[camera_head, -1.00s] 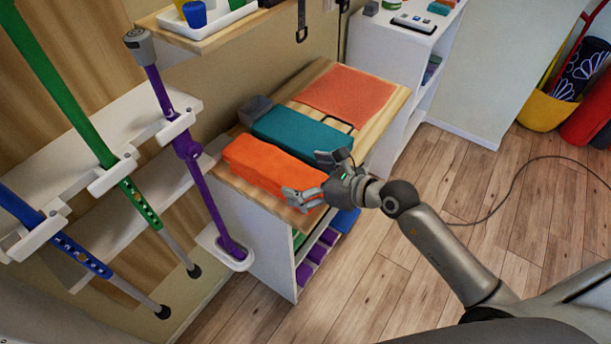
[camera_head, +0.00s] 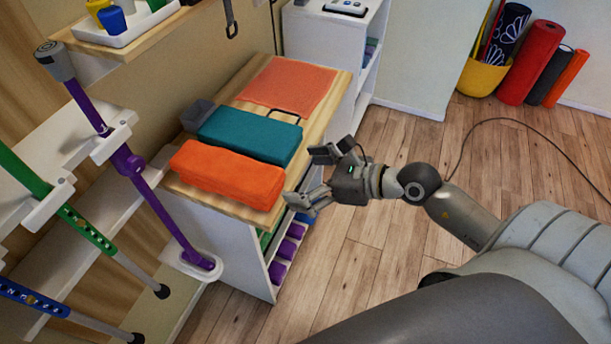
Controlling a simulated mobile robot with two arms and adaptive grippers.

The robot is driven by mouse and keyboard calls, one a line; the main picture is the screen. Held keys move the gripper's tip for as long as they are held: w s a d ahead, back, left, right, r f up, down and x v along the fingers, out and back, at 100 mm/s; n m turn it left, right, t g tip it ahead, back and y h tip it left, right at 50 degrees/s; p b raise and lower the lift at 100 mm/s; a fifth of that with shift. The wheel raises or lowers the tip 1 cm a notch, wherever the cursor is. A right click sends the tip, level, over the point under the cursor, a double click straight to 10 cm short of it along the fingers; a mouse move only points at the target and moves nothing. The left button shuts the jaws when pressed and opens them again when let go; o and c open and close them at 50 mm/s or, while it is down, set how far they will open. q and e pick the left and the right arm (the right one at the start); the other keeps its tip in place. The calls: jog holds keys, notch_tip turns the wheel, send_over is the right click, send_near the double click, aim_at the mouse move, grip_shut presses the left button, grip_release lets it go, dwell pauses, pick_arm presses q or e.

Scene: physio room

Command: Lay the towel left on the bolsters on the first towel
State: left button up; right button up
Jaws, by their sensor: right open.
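A flat coral-red cloth (camera_head: 289,86), which looks like a towel, lies spread at the far end of a wooden-topped cabinet (camera_head: 321,113). In front of it a thick teal block (camera_head: 250,135) and a thick orange block (camera_head: 228,175) lie side by side; I cannot tell whether these are bolsters or folded towels. I see no separate cloth on top of either. My right gripper (camera_head: 309,179) is open and empty, its fingers pointing left, just off the right edge of the wooden top beside the blocks. My left gripper is not in view.
A small grey box (camera_head: 197,115) stands behind the teal block. Purple bins (camera_head: 286,249) sit in the cabinet's side. A rack with a purple cane (camera_head: 152,192) and other sticks is at left. Rolls (camera_head: 529,62) and a yellow tub (camera_head: 483,78) stand far right. The wooden floor between is open.

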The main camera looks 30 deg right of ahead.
jog(key=shift+s+d+r, duration=0.1)
jog(key=shift+s, duration=0.05)
jog(key=w+d+f+m+t+h, duration=0.1)
jog(key=w+d+f+m, duration=0.15)
jog(key=f+m, duration=0.45)
jog(key=w+d+f+m+t+h, duration=0.1)
jog(key=d+f+m, duration=0.3)
jog(key=f+m, duration=0.3)
jog(key=s+d+f+m+g+h, duration=0.1)
jog(key=s+d+f+m+h, duration=0.15)
jog(key=f+m, duration=0.5)
jog(key=s+d+f+m+h, duration=0.25)
jog(key=f+m, duration=0.25)
jog(key=f, duration=0.6)
jog(key=s+a+f+m+g+h, duration=0.25)
jog(key=s+f+m+g, duration=0.5)
jog(key=s+f, duration=0.95)
jog(key=s+a+f+m+g, duration=0.1)
jog(key=s+a+f+m, duration=0.1)
jog(key=s, duration=0.3)
jog(key=s+a+f+m+g, duration=0.1)
jog(key=s+a+f+m, duration=0.1)
jog(key=s, duration=0.3)
jog(key=s+a+f+m+g+y, duration=0.1)
jog(key=s+a+f+m, duration=0.2)
jog(key=s, duration=0.3)
jog(key=shift+a+f, duration=0.15)
jog(key=shift+f, duration=0.1)
